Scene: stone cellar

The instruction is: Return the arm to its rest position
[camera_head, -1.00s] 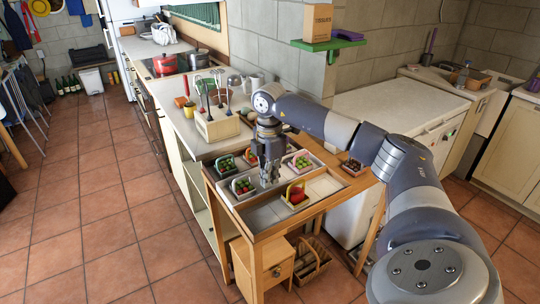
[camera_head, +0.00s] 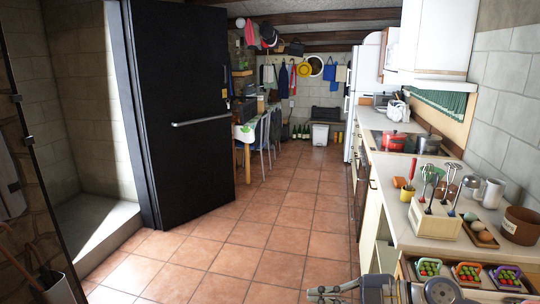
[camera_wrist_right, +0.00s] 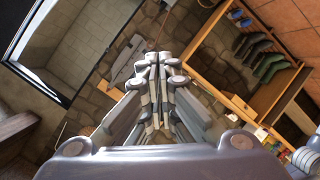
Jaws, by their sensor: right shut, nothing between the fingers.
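My right gripper (camera_head: 328,291) shows at the bottom edge of the head view, pointing left, with part of my right arm (camera_head: 400,290) beside it. Most of the arm is cut off by the picture's edge. In the right wrist view the fingers of my right gripper (camera_wrist_right: 155,62) are closed together with nothing between them. The gripper is away from the counter and its baskets. My left gripper is in neither view.
A counter (camera_head: 440,236) with a wooden utensil box (camera_head: 437,221) runs along the right. Small baskets (camera_head: 467,272) stand at lower right. A black door (camera_head: 185,110) stands at left. The tiled floor (camera_head: 270,235) between is clear. The wrist view shows a wooden boot rack (camera_wrist_right: 213,68).

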